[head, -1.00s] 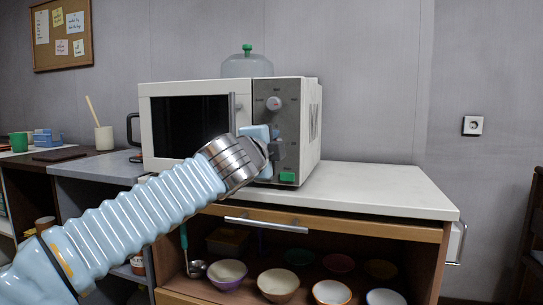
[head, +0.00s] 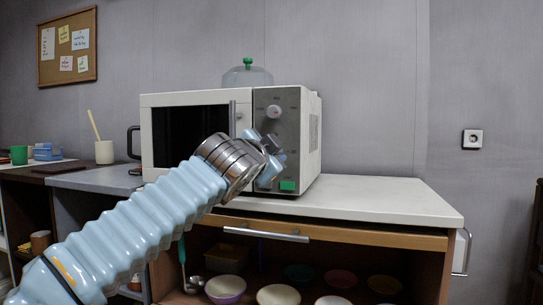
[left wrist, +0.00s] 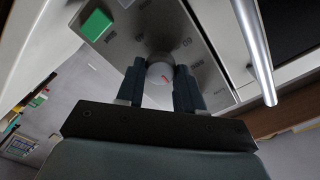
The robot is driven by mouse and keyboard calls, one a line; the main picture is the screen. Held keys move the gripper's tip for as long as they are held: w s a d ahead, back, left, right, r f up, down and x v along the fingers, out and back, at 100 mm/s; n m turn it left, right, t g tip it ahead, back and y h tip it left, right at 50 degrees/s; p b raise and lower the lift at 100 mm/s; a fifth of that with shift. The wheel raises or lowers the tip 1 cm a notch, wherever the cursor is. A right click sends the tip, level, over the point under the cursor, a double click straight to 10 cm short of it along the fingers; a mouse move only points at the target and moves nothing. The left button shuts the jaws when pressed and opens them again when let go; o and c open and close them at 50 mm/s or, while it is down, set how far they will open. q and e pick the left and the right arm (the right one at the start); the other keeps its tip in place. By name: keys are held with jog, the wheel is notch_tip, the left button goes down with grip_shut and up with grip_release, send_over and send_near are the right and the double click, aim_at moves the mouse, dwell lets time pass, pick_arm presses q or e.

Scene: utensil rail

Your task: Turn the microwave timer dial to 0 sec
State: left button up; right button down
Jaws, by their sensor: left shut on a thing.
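The white microwave (head: 195,98) stands on the counter, with a grey control panel (head: 300,100) on its right side. The upper knob (head: 273,111) is in plain view. My left gripper (head: 272,158) is at the lower part of the panel, hiding the lower dial in the head view. My right gripper is not in view.
A green button (head: 288,185) is below the dial; it also shows in the left wrist view (left wrist: 96,24). The vertical door handle (head: 232,118) is close to the left of my gripper. The counter (head: 385,200) is clear on the right.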

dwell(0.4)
pick_arm(q)
jog(key=o, duration=1)
jog(key=shift+o, duration=0.2)
jog(key=b+v, duration=0.3)
jog(key=v, duration=1)
jog(key=shift+s, duration=0.35)
jog(key=shift+a, duration=0.15)
